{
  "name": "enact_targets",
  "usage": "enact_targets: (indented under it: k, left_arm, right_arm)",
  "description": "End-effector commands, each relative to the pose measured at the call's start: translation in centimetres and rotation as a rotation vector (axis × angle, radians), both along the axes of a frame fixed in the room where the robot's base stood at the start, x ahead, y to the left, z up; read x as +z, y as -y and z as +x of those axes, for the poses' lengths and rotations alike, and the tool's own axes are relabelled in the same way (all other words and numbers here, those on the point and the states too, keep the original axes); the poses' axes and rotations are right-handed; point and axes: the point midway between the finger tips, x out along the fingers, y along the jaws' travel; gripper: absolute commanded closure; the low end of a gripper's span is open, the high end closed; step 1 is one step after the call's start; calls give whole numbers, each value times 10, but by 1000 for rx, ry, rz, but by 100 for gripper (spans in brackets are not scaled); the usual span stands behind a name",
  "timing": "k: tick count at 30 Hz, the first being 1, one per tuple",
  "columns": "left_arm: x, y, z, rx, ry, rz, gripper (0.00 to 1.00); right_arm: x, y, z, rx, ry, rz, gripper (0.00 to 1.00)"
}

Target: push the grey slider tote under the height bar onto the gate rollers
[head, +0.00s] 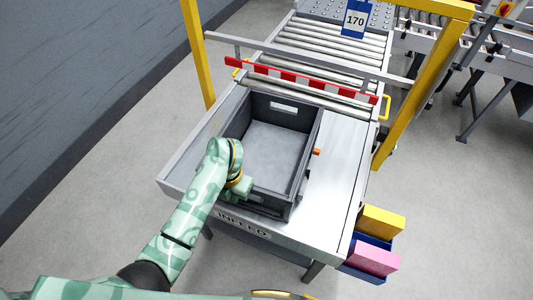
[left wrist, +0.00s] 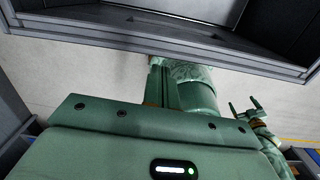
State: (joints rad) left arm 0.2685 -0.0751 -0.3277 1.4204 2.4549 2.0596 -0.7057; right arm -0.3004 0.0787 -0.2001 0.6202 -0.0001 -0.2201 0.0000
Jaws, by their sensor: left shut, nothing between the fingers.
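The grey slider tote (head: 300,160), open and empty inside, sits on the metal infeed table (head: 335,185). Its far wall is just short of the red-and-white height bar (head: 300,80), which crosses above the rollers. The gate rollers (head: 325,45) lie beyond the bar. My left gripper (head: 243,189) is shut and empty at the tote's near left corner; I cannot tell whether it touches. The tote's wall (left wrist: 160,38) crosses the top of the left wrist view. My right gripper (left wrist: 245,107) shows small there, its two fingers apart.
Yellow posts (head: 197,50) and (head: 420,75) flank the lane, with a grey crossbeam (head: 300,58) between them. An orange peg (head: 316,152) is beside the tote's right wall. Yellow (head: 381,222) and pink (head: 374,259) boxes sit at the right.

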Motion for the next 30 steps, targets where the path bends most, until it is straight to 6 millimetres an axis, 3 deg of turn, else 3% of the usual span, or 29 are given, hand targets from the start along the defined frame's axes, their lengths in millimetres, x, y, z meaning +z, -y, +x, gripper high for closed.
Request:
enact_targets:
  k: [30]
  left_arm:
    - [-3, 32, 88, 0, 2, -2, 100]
  right_arm:
    - [-62, 2, -10, 0, -24, -2, 16]
